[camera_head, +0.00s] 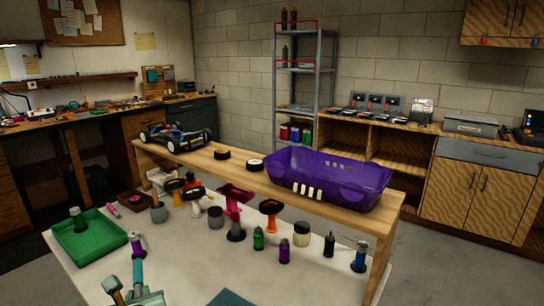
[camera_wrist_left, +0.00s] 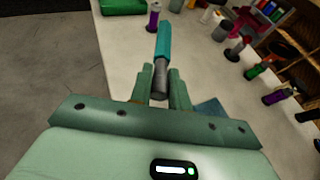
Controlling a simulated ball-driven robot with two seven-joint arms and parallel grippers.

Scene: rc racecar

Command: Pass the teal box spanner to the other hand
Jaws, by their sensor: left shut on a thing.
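The teal box spanner (camera_wrist_left: 163,42) has a teal upper part and a grey shaft, and stands up out of my left gripper (camera_wrist_left: 161,80). The gripper's two fingers are shut around the grey shaft. In the head view the spanner (camera_head: 138,272) shows at the lower left, with my left gripper (camera_head: 138,296) below it at the bottom edge, partly cut off. The spanner is held above the white table top. My right gripper is in neither view.
A green tray (camera_head: 88,253) lies on the white table (camera_head: 195,268) at left. Several bottles and stands line the table before a raised wooden shelf (camera_head: 225,172), which holds an RC car (camera_head: 173,137) and a purple crate (camera_head: 325,178). A dark teal flat thing (camera_head: 232,298) lies at the front.

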